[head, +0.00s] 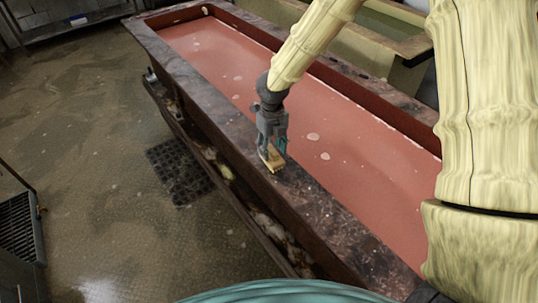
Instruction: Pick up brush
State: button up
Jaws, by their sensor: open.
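The brush appears to be the small yellowish-tan block (271,159) on the near dark rim of the long red-filled tank. Only part of it shows below my gripper, and its bristles cannot be made out. My gripper (269,150) points down right over it, with the fingers at or around the block. The jaws are open. Whether the fingers touch the block cannot be told at this size.
The long tank (345,212) holds a flat reddish surface (225,65) with pale spots. A ledge with debris (225,172) runs along its outer side. A dark floor grate (180,170) lies left of it. A second tank (395,35) stands behind. The floor at left is mostly clear.

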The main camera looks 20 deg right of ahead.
jog(key=shift+w+f, duration=0.15)
jog(key=shift+f, duration=0.35)
jog(key=shift+w+f, duration=0.15)
jog(key=shift+f, duration=0.35)
jog(key=shift+s+r, duration=0.1)
jog(key=shift+s, duration=0.1)
grip_shut()
jog(key=shift+a+r, duration=0.1)
jog(key=shift+r+b, duration=0.5)
jog(key=shift+r, duration=0.15)
jog(key=shift+s+r+b, duration=0.1)
jog(key=shift+r+b, duration=0.45)
jog(key=shift+r, duration=0.4)
jog(key=s+a+r+b, duration=0.1)
jog(key=s+b, duration=0.4)
jog(key=s, duration=1)
jog(key=shift+s+a+r, duration=0.2)
jog(key=shift+a+r, duration=0.1)
jog(key=shift+a, duration=0.6)
